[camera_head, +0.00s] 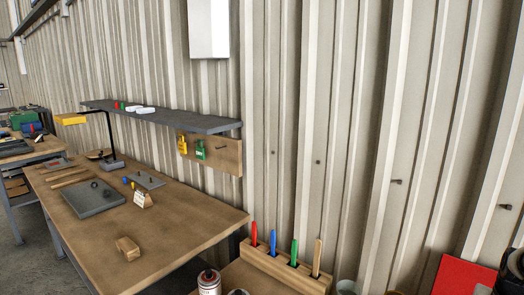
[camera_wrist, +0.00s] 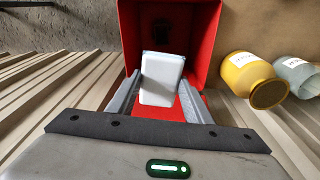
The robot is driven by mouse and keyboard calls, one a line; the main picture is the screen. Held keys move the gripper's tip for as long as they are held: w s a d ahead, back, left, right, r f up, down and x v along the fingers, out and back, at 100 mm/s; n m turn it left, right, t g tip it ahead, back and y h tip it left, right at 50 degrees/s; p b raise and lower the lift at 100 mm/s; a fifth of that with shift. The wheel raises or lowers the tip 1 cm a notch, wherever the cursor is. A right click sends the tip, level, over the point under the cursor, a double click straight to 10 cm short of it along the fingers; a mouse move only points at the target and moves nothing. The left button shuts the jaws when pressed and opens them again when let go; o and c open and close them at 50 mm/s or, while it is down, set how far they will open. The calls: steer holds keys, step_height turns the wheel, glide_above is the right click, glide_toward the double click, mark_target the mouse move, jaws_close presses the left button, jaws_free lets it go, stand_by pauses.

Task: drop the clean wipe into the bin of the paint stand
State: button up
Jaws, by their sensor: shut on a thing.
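In the wrist view my gripper (camera_wrist: 161,80) is shut on a white, flat, block-like wipe (camera_wrist: 162,92), with one finger along each side of it. Behind the wipe is the open red bin (camera_wrist: 207,45), with its walls around the held wipe in the picture. I cannot tell whether the wipe's far end is above the rim or inside. The bin's floor is partly hidden by the wipe. In the head view a red surface (camera_head: 463,277), likely the bin, shows at the bottom right. The gripper and wipe cannot be made out there.
A yellow jar (camera_wrist: 243,73) and a grey-white jar (camera_wrist: 296,75) are right of the bin in the wrist view. In the head view a wooden rack (camera_head: 283,270) holds several coloured-handled tools near a spray can (camera_head: 209,284). A workbench (camera_head: 185,215) stands left, against the corrugated wall.

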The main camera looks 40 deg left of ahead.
steer(key=shift+f+b, duration=0.95)
steer(key=shift+f, duration=1.3)
steer(key=o, duration=1.1)
step_height(320, 180, up, 17)
steer(key=s, duration=0.2)
steer(key=shift+a+r+p, duration=0.15)
steer(key=shift+p, duration=0.15)
